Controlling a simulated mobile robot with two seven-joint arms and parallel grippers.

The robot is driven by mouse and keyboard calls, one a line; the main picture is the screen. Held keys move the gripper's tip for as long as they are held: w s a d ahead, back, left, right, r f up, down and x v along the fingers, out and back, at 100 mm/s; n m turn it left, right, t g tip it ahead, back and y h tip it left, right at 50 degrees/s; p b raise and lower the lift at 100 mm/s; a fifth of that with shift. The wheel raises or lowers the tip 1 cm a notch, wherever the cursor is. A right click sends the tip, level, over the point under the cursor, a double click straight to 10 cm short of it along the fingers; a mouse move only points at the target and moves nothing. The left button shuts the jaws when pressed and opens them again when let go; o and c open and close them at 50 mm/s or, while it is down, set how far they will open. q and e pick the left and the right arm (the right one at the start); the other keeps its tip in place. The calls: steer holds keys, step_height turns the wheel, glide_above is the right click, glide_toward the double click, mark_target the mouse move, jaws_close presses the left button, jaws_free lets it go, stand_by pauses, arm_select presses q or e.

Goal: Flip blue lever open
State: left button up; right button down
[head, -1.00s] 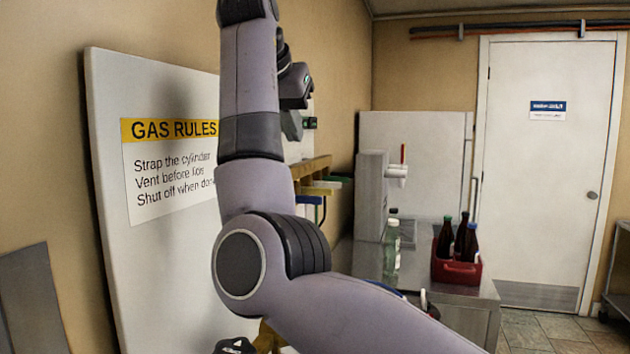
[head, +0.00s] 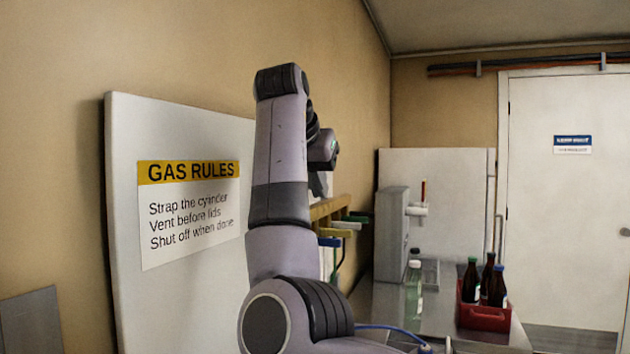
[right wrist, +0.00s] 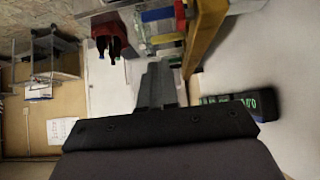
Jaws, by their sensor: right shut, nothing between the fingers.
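The blue lever (head: 329,242) sticks out sideways from the near end of a yellow wall-mounted bar (head: 325,212) in the head view. In the right wrist view a blue lever (right wrist: 158,14) shows beside the yellow bar (right wrist: 204,32), near the top edge. My right gripper (head: 320,186) is raised near the wall, partly hidden behind my own arm, above the levers in the picture. In the right wrist view its fingers (right wrist: 160,72) are together and empty, apart from the blue lever. My left gripper is not in view.
Other levers, one green (head: 357,219), line the bar beyond the blue one. A steel counter (head: 385,312) carries a clear bottle (head: 414,290) and a red crate (head: 484,318) of dark bottles. A white board with a gas rules sign (head: 190,208) leans at the left wall.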

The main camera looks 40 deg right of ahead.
steer(key=w+d+f, duration=0.2)
steer(key=d+f, duration=0.1)
steer(key=f, duration=0.5)
steer(key=shift+d+p, duration=0.3)
steer(key=shift+d, duration=0.05)
steer(key=shift+f, duration=0.2)
